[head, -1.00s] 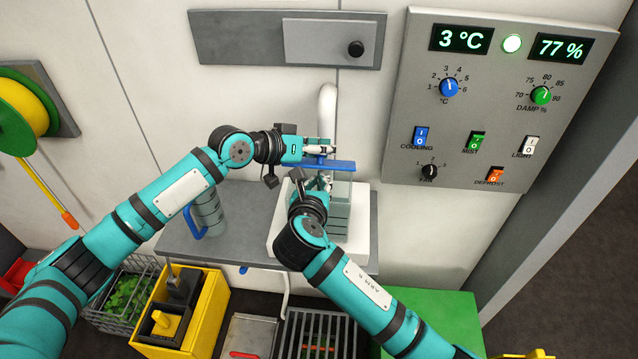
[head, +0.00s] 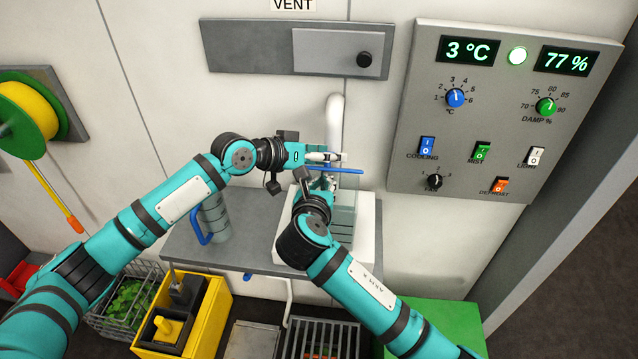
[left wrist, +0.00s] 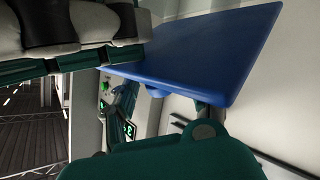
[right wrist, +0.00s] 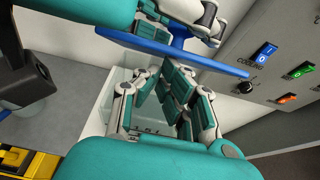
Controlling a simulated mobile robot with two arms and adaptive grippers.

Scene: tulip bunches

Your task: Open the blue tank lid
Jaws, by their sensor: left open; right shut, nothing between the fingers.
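The blue tank lid (head: 343,170) shows as a thin blue plate above the clear tank (head: 343,222), raised off its rim. It fills the upper middle of the left wrist view (left wrist: 200,52) and crosses the right wrist view (right wrist: 205,64). My left gripper (head: 328,157) is open beside the lid's upper side; I cannot tell if it touches. My right gripper (head: 326,182) is shut and empty, just under the lid and over the tank. Its fingers show below the lid in the right wrist view (right wrist: 165,80). My right arm hides part of the tank.
The tank stands in a white basin (head: 367,230) on a grey shelf (head: 250,245) under a white pipe (head: 334,110). A grey jug (head: 215,218) with a blue handle stands left of it. A control panel (head: 505,120) is on the wall to the right.

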